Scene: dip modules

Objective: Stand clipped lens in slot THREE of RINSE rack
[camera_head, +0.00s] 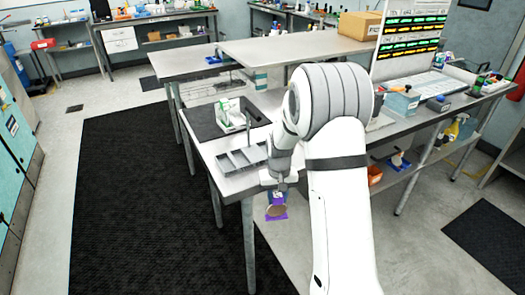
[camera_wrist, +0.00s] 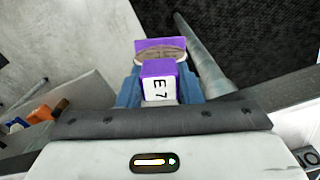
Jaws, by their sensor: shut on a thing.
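My gripper (camera_head: 277,196) is shut on the purple clip of the clipped lens (camera_head: 276,211). It holds the lens in the air beyond the near end of the bench, over the floor. In the wrist view, the clip (camera_wrist: 158,68) sits between the blue fingers of my gripper (camera_wrist: 160,90), with a white label reading E7. The round lens shows behind it, partly hidden by the clip. A grey divided rack (camera_head: 241,159) stands on the bench corner, left of and above my gripper in the head view. Its lettering and slot numbers are too small to read.
A white and green stand (camera_head: 232,115) is on a dark mat (camera_head: 203,121) behind the grey rack. My arm hides part of the bench (camera_head: 228,182). A blue bin (camera_head: 401,104) and a lit board (camera_head: 414,36) are at the right. Black floor mat lies at left.

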